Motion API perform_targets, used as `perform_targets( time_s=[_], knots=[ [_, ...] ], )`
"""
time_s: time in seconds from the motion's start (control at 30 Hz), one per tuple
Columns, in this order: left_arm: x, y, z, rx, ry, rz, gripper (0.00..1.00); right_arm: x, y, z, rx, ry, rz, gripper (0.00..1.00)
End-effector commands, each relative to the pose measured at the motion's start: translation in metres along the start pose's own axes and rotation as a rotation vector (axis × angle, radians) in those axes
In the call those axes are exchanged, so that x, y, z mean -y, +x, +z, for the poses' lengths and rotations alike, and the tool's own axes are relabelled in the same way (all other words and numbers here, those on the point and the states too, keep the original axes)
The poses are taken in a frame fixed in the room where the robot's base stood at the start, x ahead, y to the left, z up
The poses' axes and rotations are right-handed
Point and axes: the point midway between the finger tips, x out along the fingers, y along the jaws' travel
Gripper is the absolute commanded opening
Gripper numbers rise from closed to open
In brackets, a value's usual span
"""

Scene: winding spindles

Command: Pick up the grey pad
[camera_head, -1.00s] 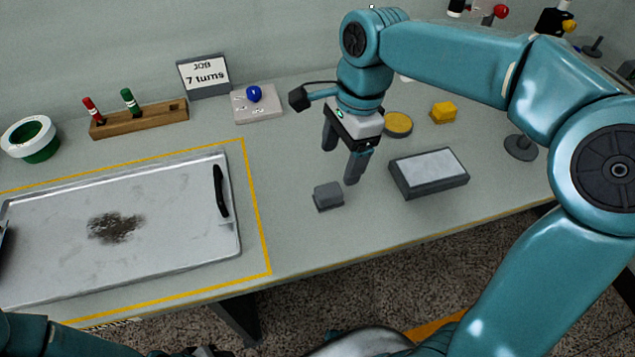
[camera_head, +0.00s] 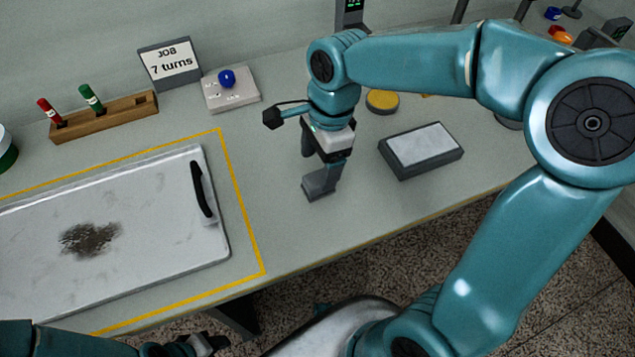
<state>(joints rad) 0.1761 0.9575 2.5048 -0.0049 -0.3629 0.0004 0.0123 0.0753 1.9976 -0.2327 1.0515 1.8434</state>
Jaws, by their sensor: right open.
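The grey pad (camera_head: 316,187) is a small grey block on the table, right of the yellow-outlined area. My right gripper (camera_head: 320,168) points down at it from above, with its fingers open. One finger hangs in front of the pad's right side and the other is behind its left side. The near finger overlaps the pad in this view, so I cannot tell whether they touch.
A dark box with a pale top (camera_head: 421,148) lies right of the gripper. A yellow disc (camera_head: 383,101) is behind. A metal tray (camera_head: 140,190) with a dark smudge and black handle lies left. A wooden rack (camera_head: 105,118), job sign (camera_head: 170,64) and blue-button plate (camera_head: 231,94) stand behind.

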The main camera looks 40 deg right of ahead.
Motion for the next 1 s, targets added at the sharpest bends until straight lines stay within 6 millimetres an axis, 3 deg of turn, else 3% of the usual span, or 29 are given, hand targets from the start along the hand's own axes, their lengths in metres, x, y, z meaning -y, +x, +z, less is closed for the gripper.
perform_targets(
  time_s=[0.4, 0.67, 0.87, 1.0],
  knots=[
    [0.003, 0.008, 0.0, 0.0, 0.0, 0.0, 0.45, 0.0, 0.052, -0.006, -0.001, 0.0, 0.001, 0.78],
    [0.003, 0.008, 0.0, 0.0, 0.0, 0.0, 0.45, 0.001, 0.055, -0.006, 0.0, 0.0, 0.0, 0.78],
    [0.003, 0.008, 0.0, 0.0, 0.0, 0.0, 0.45, 0.001, 0.055, -0.006, 0.0, 0.0, 0.0, 0.17],
    [0.003, 0.008, 0.0, 0.0, 0.0, 0.0, 0.45, 0.001, 0.055, -0.006, 0.0, 0.0, 0.0, 0.17]
  ],
)
